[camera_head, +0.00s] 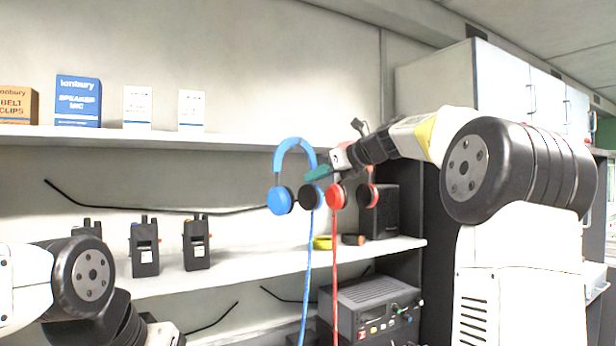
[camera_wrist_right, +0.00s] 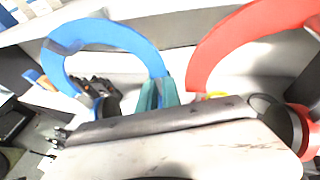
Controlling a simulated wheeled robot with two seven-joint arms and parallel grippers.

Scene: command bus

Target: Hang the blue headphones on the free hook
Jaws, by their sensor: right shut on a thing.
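The blue headphones (camera_head: 281,157) are in the air in front of the shelves, headband up, ear cups down, with a blue cable trailing below. My right gripper (camera_head: 318,173), with teal fingertips, is shut on the right side of their headband. The wrist view shows the blue headband (camera_wrist_right: 125,37) beside the teal fingertips (camera_wrist_right: 158,95). Red headphones (camera_head: 337,196) hang just to the right, partly behind my gripper, with a red cable down. They also show in the wrist view (camera_wrist_right: 240,38). I cannot make out the free hook. My left gripper is not in view.
Boxes (camera_head: 78,101) stand on the upper shelf (camera_head: 200,139). Several radios (camera_head: 145,246) and a black speaker (camera_head: 380,213) stand on the lower shelf (camera_head: 240,267). A grey radio unit (camera_head: 375,305) sits below. A white cabinet (camera_head: 475,72) is at the upper right.

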